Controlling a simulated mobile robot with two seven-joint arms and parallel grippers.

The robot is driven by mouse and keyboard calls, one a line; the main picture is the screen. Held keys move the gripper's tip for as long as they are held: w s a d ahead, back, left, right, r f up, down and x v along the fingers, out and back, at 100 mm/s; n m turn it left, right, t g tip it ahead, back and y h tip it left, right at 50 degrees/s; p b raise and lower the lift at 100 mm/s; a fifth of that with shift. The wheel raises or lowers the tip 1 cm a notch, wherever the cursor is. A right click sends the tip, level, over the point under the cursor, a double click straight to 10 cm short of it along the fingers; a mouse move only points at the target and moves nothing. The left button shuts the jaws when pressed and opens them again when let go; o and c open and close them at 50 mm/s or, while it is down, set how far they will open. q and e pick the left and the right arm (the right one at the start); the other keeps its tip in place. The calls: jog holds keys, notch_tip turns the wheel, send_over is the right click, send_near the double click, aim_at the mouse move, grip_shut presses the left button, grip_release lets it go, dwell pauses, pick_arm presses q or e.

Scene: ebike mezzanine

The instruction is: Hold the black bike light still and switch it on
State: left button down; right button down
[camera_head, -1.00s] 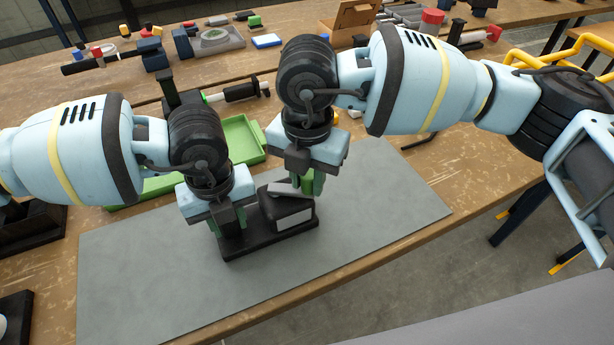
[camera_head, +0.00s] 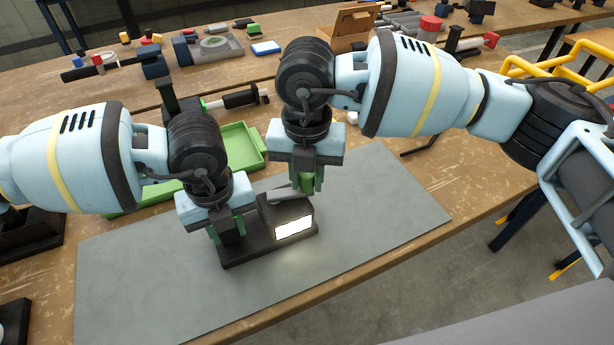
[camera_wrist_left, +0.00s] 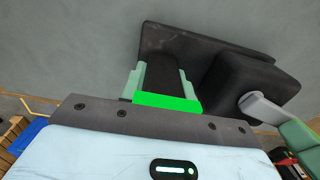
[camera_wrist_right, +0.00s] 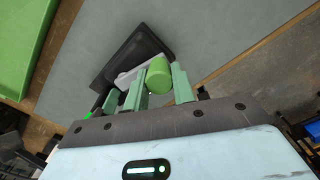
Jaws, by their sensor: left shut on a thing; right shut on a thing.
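The black bike light (camera_head: 268,215) sits on its dark base plate (camera_head: 270,246) on the grey mat; its front panel (camera_head: 293,228) glows white. My left gripper (camera_head: 228,232) is shut on a dark upright post (camera_wrist_left: 162,72) beside the light's body, also on the plate. The light's grey lever (camera_wrist_left: 262,108) shows in the left wrist view. My right gripper (camera_head: 307,187) is at the lever's end, shut on its green cylindrical knob (camera_wrist_right: 158,76). In the head view my right fingers partly hide the knob.
A green tray (camera_head: 237,146) lies behind the light, partly hidden by my left arm. The grey mat (camera_head: 385,215) is clear to the right and in front. Tools, a cardboard box (camera_head: 345,27) and small parts stand at the back of the wooden table.

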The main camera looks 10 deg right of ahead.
aim_at(307, 175)
jog(key=c, duration=1.1)
grip_release()
jog(key=shift+r, duration=0.2)
jog(key=shift+r, duration=3.35)
pick_arm(q)
jog(key=c, duration=1)
grip_release()
jog(key=shift+o, duration=0.2)
jog(key=shift+r, duration=0.1)
